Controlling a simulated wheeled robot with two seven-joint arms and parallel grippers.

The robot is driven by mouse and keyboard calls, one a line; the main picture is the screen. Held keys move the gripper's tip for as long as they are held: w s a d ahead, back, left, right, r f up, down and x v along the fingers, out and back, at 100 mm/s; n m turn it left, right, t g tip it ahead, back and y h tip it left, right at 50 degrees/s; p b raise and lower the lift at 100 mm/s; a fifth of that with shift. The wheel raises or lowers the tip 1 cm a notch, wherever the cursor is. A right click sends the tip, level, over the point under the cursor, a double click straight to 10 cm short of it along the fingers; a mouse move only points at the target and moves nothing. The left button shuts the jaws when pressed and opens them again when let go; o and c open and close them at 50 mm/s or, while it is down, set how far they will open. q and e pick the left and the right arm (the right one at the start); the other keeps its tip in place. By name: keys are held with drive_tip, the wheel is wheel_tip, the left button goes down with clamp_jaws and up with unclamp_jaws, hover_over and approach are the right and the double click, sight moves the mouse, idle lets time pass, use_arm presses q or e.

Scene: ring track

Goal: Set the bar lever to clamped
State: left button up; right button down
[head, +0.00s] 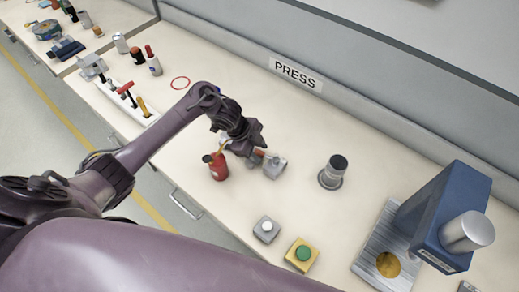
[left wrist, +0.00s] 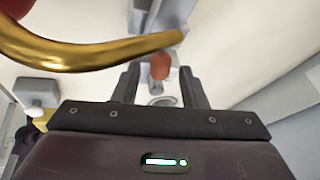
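A small grey metal clamp fixture (head: 274,166) stands on the bench, with an orange-red lever tip (head: 261,153) at its side. My left gripper (head: 250,147) is right at the lever, pointing down and partly hiding it. In the left wrist view the orange-red lever tip (left wrist: 160,67) shows between the two dark fingers of the left gripper (left wrist: 161,84). The fingers are apart, with gaps to the tip on both sides. The grey fixture (left wrist: 158,15) shows beyond it. I cannot tell the lever's setting. My right gripper is not in view.
A red can (head: 218,167) with a brass spout stands close left of the gripper; the spout (left wrist: 90,55) crosses the wrist view. A dark-topped cylinder (head: 333,172), grey button box (head: 266,229), green button box (head: 302,254) and blue press (head: 440,215) are to the right.

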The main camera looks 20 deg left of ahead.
use_arm(q)
drive_tip(key=v, duration=0.7)
drive_tip(key=shift+r+b, duration=0.4)
drive_tip(key=shift+b, duration=0.05)
drive_tip(key=shift+a, duration=0.15)
